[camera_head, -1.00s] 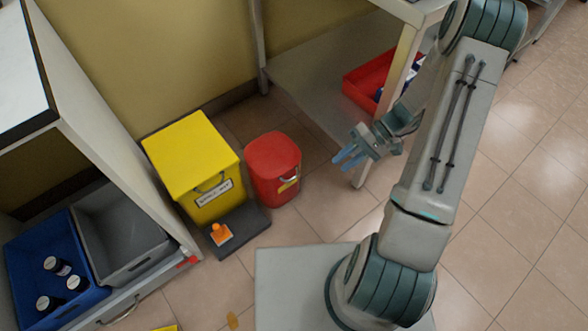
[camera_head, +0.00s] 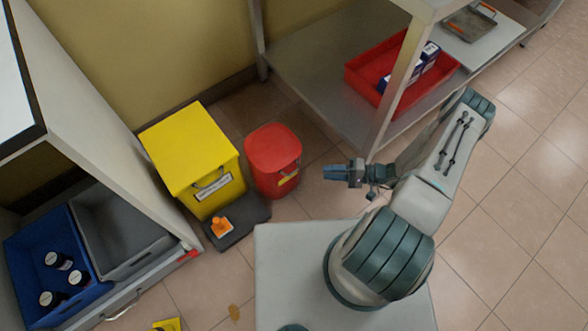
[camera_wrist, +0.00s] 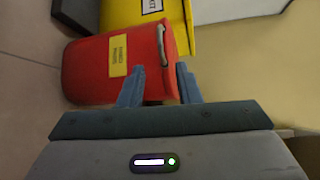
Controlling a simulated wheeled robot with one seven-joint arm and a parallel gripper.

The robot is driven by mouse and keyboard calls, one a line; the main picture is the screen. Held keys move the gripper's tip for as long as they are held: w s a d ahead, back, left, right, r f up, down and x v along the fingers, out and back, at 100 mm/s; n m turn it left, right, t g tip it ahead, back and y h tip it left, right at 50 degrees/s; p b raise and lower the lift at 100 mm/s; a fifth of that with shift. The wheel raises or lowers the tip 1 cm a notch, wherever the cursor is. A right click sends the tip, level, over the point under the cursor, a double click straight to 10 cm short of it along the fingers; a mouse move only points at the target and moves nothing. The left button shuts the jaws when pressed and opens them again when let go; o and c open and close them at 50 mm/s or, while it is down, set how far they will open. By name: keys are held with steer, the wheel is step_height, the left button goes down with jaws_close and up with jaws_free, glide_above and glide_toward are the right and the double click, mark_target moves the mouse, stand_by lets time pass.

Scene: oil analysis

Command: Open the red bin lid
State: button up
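The red bin (camera_head: 273,177) stands on the floor beside a yellow bin, with its red lid (camera_head: 272,148) closed on top. A metal handle (camera_head: 289,170) and a yellow label show on its front. My gripper (camera_head: 326,172) is to the right of the red bin, pointing left at it, with a gap between. In the wrist view the red bin (camera_wrist: 85,72) lies sideways, with its handle (camera_wrist: 162,45) beyond the fingers. My gripper (camera_wrist: 158,84) shows two blue fingertips spread apart with nothing between them.
A yellow bin (camera_head: 190,150) stands left of the red one. A dark pedal base with an orange piece (camera_head: 220,227) lies before it. A shelf leg (camera_head: 392,95) rises just behind my gripper. A red tray (camera_head: 365,87) sits on the low shelf at right.

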mark_target(295, 171)
steer(key=b+x, duration=0.2)
steer(key=x, duration=1)
steer(key=shift+a, duration=0.3)
jaws_close()
